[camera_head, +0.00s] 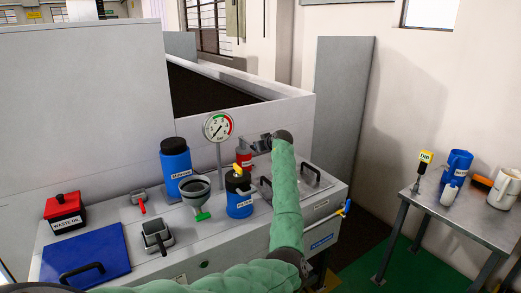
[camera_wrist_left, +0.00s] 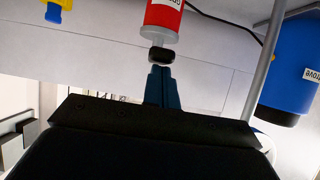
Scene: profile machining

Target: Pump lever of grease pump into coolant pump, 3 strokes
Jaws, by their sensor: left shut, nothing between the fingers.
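A red grease pump (camera_head: 243,157) stands at the back of the machine top, just left of my left gripper (camera_head: 259,142). In the left wrist view the red cylinder (camera_wrist_left: 164,14) has a pale neck and a black knob (camera_wrist_left: 162,54). The fingers of my left gripper (camera_wrist_left: 161,72) are shut and empty, with their tips close to the knob. I cannot tell whether they touch it. The pump's lever cannot be clearly made out. I cannot tell which part is the coolant pump. My right gripper is not in view.
A gauge (camera_head: 218,127) on a post, a large blue container (camera_head: 175,160), a blue filter pot (camera_head: 239,205) and a funnel (camera_head: 195,187) stand close by. A red waste oil box (camera_head: 64,210) is at the left. A side table (camera_head: 468,218) holds jugs at the right.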

